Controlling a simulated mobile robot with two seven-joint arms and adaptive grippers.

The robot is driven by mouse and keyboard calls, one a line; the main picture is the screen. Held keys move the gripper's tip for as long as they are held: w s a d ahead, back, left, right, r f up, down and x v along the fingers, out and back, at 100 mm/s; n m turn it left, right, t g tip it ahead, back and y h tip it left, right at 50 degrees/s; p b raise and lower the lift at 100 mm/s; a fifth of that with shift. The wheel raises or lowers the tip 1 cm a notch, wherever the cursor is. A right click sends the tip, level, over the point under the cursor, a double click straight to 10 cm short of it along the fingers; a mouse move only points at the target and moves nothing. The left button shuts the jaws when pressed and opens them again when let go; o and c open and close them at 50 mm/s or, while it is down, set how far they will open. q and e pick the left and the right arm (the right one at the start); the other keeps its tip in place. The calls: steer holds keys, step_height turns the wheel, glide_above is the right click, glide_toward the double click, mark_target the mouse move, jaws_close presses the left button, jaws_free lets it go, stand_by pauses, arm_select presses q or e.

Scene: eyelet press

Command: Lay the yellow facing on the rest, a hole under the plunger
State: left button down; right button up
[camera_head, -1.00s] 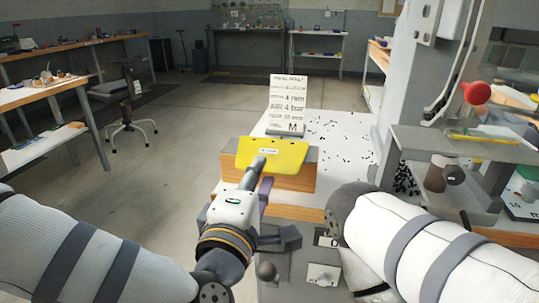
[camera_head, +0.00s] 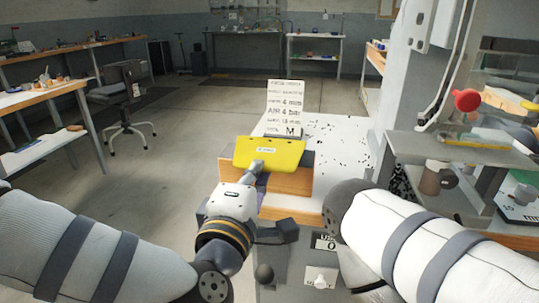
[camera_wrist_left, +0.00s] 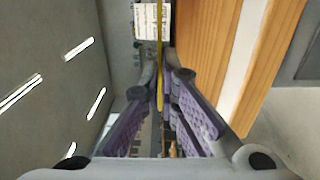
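The yellow facing (camera_head: 290,154), a flat sheet with a white label, stands tilted at the front of a wooden block in the head view. In the left wrist view the facing (camera_wrist_left: 159,40) shows edge-on as a thin yellow strip between the fingers. My left gripper (camera_head: 257,168) reaches its near lower edge. Its purple-padded fingers (camera_wrist_left: 160,85) have closed in on the strip and appear to grip it. The grey press (camera_head: 403,100) stands at right. I cannot make out its plunger and rest clearly. My right gripper is out of view; only its arm shows.
The wooden block (camera_head: 292,184) sits on a white bench top (camera_head: 340,140) scattered with dark bits. A printed sign (camera_head: 286,105) stands behind it. A red knob (camera_head: 466,100) and a grey shelf (camera_head: 450,150) are on the right. Open floor lies to the left.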

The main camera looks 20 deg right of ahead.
arm_select(q)
steer(key=p+v, duration=0.3)
steer(key=v, duration=0.6)
steer(key=shift+r, duration=0.4)
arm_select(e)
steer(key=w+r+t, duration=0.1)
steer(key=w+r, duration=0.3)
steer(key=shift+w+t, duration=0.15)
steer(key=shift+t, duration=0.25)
